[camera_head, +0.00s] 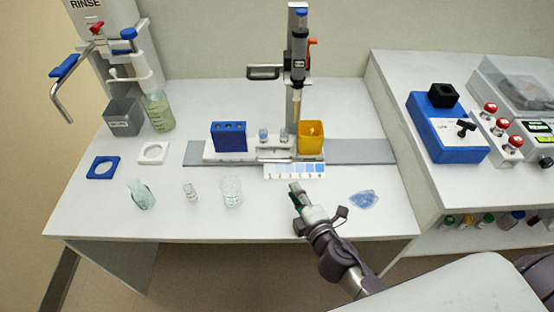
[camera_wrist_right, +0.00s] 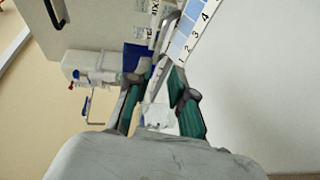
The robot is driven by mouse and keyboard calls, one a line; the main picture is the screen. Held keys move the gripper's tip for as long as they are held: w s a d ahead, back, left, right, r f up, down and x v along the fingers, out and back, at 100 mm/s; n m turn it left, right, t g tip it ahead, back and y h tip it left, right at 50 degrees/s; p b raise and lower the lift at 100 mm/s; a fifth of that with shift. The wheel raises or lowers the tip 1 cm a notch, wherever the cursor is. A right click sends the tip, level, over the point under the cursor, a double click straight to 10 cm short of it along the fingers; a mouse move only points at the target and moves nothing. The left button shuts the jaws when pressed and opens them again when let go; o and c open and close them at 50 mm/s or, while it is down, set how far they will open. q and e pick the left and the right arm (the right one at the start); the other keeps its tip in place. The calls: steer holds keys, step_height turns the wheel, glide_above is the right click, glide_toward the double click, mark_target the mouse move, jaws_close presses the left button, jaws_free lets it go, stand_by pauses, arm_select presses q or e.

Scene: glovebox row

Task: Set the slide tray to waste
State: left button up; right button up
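The white slide tray (camera_head: 240,156) sits on a grey rail (camera_head: 365,153) under the pipette stand. It carries a blue rack (camera_head: 229,137) at its left, small cups (camera_head: 263,135) in the middle and a yellow bin (camera_head: 311,138) at its right end. The pipette (camera_head: 298,60) hangs above the right part of the tray; I cannot tell exactly which station is under its tip. My right gripper (camera_head: 296,190) is in front of the numbered card (camera_head: 295,171), apart from the tray. My left gripper is out of view.
A glass bottle (camera_head: 142,195), a small vial (camera_head: 190,193) and a beaker (camera_head: 231,192) stand at the front left. A clear blue item (camera_head: 364,200) lies right of my gripper. A blue control box (camera_head: 440,130) stands on the right bench.

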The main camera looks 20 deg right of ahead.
mark_target(275, 162)
steer(key=shift+d+r+y, duration=0.1)
steer(key=shift+d+y, duration=0.05)
steer(key=shift+y, duration=0.15)
steer(key=x, duration=1.3)
steer(key=shift+w+f, duration=0.25)
steer(key=shift+w, duration=0.05)
jaws_close()
